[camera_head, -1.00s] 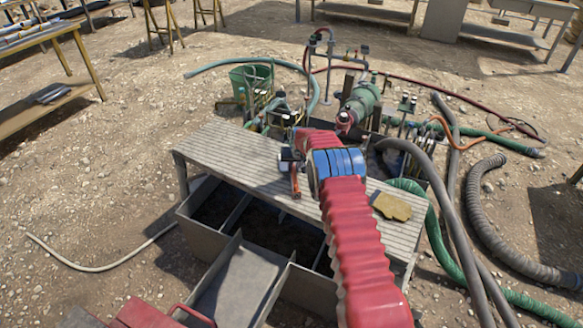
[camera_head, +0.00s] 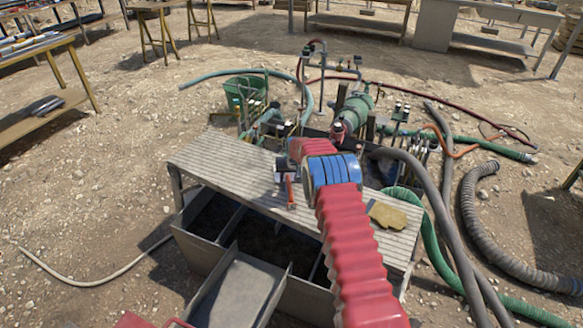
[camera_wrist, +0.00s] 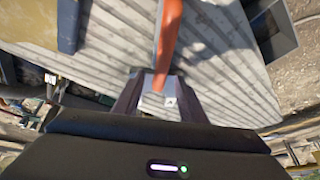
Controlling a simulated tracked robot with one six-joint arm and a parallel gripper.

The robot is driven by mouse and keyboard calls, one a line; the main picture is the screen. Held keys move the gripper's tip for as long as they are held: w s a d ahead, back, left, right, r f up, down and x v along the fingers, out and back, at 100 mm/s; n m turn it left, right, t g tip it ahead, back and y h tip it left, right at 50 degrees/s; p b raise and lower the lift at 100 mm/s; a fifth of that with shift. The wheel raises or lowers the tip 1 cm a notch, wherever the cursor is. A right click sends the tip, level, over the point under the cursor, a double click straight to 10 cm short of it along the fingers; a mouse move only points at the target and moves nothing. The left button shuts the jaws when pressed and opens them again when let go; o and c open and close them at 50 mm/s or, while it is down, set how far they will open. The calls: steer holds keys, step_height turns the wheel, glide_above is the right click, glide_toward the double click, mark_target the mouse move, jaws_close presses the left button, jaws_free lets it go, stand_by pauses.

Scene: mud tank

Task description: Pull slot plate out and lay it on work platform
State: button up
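The work platform (camera_head: 235,165) is a grey slatted bench top standing over a divided mud tank (camera_head: 198,248). My gripper (camera_wrist: 155,78) is above the slats, its two fingers on either side of a small pale metal piece (camera_wrist: 155,104). A long orange-red bar (camera_wrist: 167,40) runs from between the fingertips up the wrist view. It also shows over the platform in the head view (camera_head: 290,190). I cannot tell whether the fingers grip either piece. In the head view my arm largely hides the gripper. I cannot pick out the slot plate with certainty.
A tan glove-like item (camera_head: 387,215) lies at the platform's right end. Pumps and pipes (camera_head: 352,108) stand behind it, with a green bucket (camera_head: 244,92). A green hose (camera_head: 432,235) and grey hoses run along the right. Bare stony ground lies left.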

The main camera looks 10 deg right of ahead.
steer(key=v, duration=1.2)
steer(key=shift+r, duration=0.25)
steer(key=s+f+g, duration=0.2)
steer(key=s+g, duration=0.1)
steer(key=s, duration=0.8)
steer(key=s+a+r+t, duration=0.1)
steer(key=s+r, duration=0.8)
steer(key=s, duration=0.4)
steer(key=s+a+r+n+t, duration=0.1)
steer(key=s+a+r, duration=0.1)
steer(key=s+r, duration=0.8)
steer(key=s+a+r+t, duration=0.1)
steer(key=s+r, duration=0.8)
steer(key=s, duration=0.9)
steer(key=shift+a+r+t, duration=0.25)
steer(key=shift+r+t, duration=0.05)
steer(key=shift+r, duration=0.05)
